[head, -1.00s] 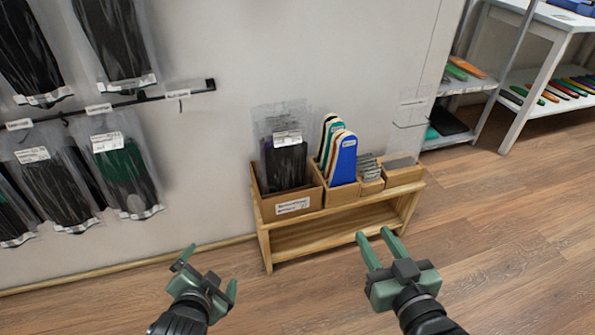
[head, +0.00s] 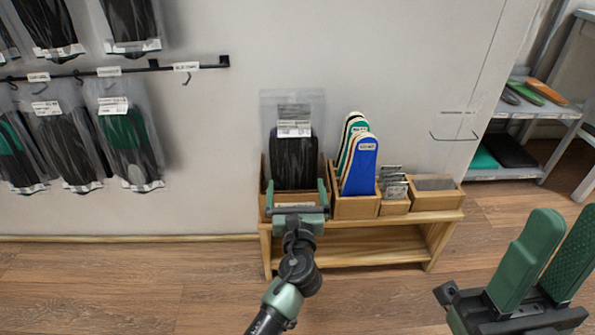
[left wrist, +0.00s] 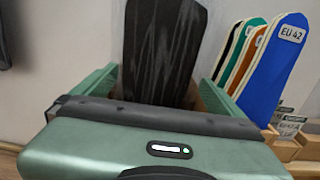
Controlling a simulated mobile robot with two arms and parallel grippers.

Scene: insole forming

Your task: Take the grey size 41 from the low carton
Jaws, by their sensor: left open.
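Dark grey insoles in a clear bag (head: 294,160) with a white label stand upright in the cardboard carton (head: 266,171), leftmost on the low wooden bench. The label is too small to read. My left gripper (head: 295,186) is open in front of the carton, one finger on each side of the dark insoles. In the left wrist view the dark insoles (left wrist: 165,45) rise between the two green fingers, and their lower part is hidden behind my gripper. I cannot tell whether the fingers touch the bag. My right gripper (head: 567,222) is open and empty at the lower right.
Right of the carton, a box holds coloured insoles, the front one blue (head: 360,167) and marked EU 42 in the left wrist view. Small grey packets (head: 393,185) and a low tray (head: 435,183) follow. Bagged insoles (head: 130,145) hang on the left wall. A shelf (head: 510,173) stands right.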

